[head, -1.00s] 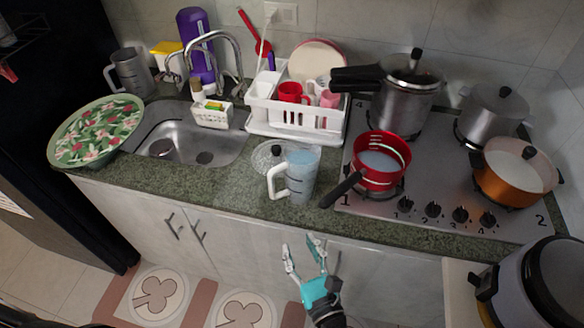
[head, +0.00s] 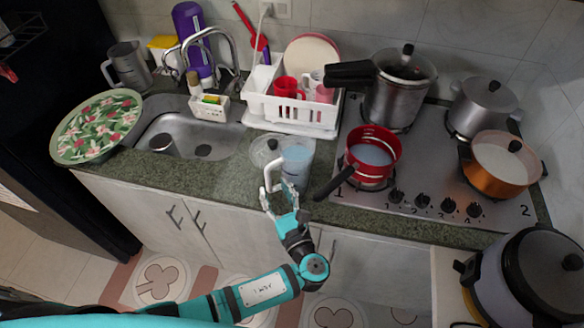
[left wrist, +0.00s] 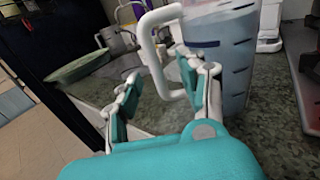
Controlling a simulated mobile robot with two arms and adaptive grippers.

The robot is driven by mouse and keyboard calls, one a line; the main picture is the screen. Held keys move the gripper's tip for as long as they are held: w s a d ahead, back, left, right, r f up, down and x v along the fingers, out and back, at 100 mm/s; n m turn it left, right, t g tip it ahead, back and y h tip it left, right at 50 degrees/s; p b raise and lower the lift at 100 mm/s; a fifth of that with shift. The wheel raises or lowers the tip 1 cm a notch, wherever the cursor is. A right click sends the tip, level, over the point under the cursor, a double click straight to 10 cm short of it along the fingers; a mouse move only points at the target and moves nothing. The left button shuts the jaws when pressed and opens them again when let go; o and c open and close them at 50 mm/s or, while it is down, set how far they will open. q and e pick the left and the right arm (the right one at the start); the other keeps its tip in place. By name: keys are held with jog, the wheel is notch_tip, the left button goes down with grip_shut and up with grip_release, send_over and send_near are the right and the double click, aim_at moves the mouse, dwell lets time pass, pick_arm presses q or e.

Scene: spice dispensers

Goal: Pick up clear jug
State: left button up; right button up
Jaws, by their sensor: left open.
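The clear jug (head: 297,158), with a white handle and pale bluish contents, stands upright on the counter in front of the dish rack. In the left wrist view the jug (left wrist: 222,55) shows close up, with its handle toward the left. My left gripper (head: 279,192) is open at the counter's front edge, just in front of the jug handle. In the left wrist view its fingers (left wrist: 165,88) are spread, and the lower part of the handle shows between them. I cannot tell whether they touch it. My right gripper is not in view.
The white dish rack (head: 292,115) stands behind.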

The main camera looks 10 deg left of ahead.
aim_at(269, 183)
pick_arm(q)
jog(key=x, duration=0.1)
jog(key=p+x, duration=0.1)
jog(key=x, duration=0.2)
jog(key=shift+s+a+r, duration=0.2)
jog(key=shift+a+r, duration=0.05)
jog(key=shift+w+a+f, duration=0.1)
jog(key=shift+w+f, duration=0.05)
jog(key=shift+w, duration=0.1)
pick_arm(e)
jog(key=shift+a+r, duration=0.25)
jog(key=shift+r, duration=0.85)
pick_arm(q)
jog(key=shift+c, duration=0.4)
jog(key=c, duration=0.5)
grip_shut()
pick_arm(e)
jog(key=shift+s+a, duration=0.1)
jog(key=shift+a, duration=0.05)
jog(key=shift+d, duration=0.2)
